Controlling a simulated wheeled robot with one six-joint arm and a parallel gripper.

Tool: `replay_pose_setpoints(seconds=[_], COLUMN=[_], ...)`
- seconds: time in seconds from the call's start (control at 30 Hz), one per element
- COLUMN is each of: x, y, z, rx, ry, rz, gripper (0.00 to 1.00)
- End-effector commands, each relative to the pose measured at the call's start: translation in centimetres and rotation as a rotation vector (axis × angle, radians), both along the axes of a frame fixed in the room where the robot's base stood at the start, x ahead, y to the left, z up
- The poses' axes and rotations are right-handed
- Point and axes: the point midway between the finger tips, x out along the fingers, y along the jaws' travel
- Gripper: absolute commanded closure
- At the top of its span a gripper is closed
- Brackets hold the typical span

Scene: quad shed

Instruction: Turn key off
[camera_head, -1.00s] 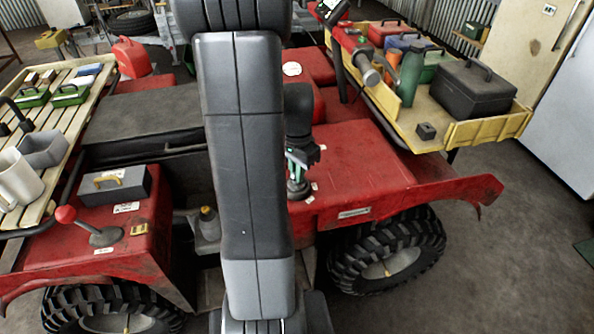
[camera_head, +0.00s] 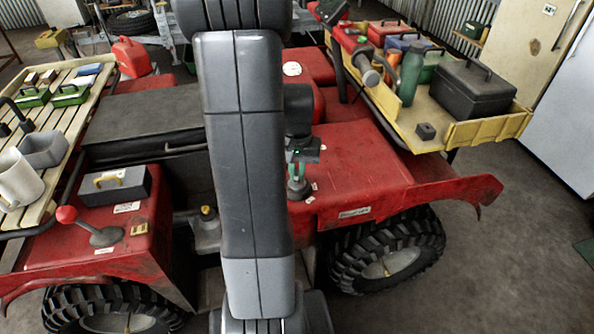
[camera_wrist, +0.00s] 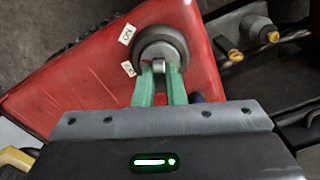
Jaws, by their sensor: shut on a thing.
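In the wrist view, the round dark key switch (camera_wrist: 174,47) sits on the red bodywork of the quad. A small grey key (camera_wrist: 158,66) stands out from it, between the green fingertips of my gripper (camera_wrist: 159,74). My gripper is shut on the key. An "ON" label (camera_wrist: 127,34) lies to the upper left of the switch, and a second label (camera_wrist: 128,68), too small to read surely, lies to its left. In the head view, my gripper (camera_head: 298,180) points down at the switch (camera_head: 298,192) on the red fender; my arm hides part of the quad.
A red-knobbed lever (camera_head: 68,214) and a grey box with a yellow handle (camera_head: 115,186) are on the left fender. The yellow rack (camera_head: 482,132) at right carries a black case (camera_head: 472,92) and a green bottle (camera_head: 410,78). A slatted rack (camera_head: 62,135) is at left.

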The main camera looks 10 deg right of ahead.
Motion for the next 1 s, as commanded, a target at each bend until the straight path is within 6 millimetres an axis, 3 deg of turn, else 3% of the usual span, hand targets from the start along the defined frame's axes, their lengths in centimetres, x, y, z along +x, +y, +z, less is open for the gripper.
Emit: replay_pose_setpoints(seconds=[0.2,0.57,1.0], x=[-0.01,-0.01,-0.01], y=[0.0,0.0,0.0], z=[-0.01,-0.01,-0.01], rx=[0.0,0.0,0.0], ry=[0.0,0.0,0.0], rz=[0.158,0.193,0.578], gripper=[1.0,1.0,1.0])
